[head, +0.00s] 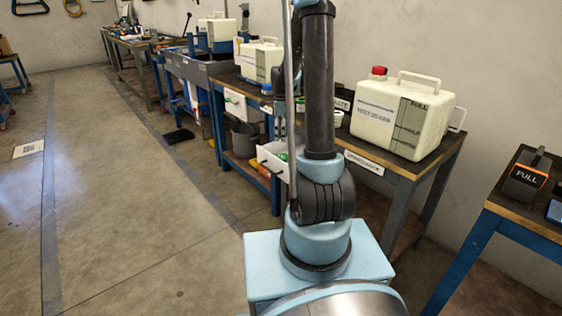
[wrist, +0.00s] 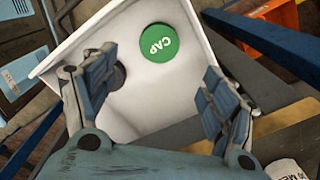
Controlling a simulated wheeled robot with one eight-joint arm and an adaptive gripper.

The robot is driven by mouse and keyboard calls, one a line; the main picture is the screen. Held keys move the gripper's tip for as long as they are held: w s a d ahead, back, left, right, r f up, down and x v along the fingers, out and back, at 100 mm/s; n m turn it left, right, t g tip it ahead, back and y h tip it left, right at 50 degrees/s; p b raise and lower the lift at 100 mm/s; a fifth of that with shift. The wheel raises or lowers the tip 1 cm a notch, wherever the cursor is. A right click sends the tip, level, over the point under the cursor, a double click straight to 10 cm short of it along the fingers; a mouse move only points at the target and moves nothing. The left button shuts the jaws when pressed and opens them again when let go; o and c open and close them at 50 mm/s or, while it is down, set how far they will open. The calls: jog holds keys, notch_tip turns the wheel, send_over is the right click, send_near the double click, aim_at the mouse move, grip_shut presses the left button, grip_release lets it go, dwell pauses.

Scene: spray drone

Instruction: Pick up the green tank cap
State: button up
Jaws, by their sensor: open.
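The green tank cap (wrist: 159,43), marked "CAP", lies on the floor of an open white drawer (wrist: 190,18). The drawer also shows in the head view (head: 268,160), under the workbench top, with a bit of green inside it. My gripper (wrist: 157,90) is open and empty. Its two blue-padded fingers stand apart, with the cap beyond the fingertips, ahead of the gap between them. The cap touches neither finger in this view.
A dark round spot or object (wrist: 118,77) shows in the drawer behind the left finger. The drawer's walls surround the cap. A white jug with a red cap (head: 402,115) stands on the bench above, to the right.

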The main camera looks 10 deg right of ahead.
aim_at(281, 156)
jog(key=shift+f, duration=5.9)
jog(key=c, duration=1.1)
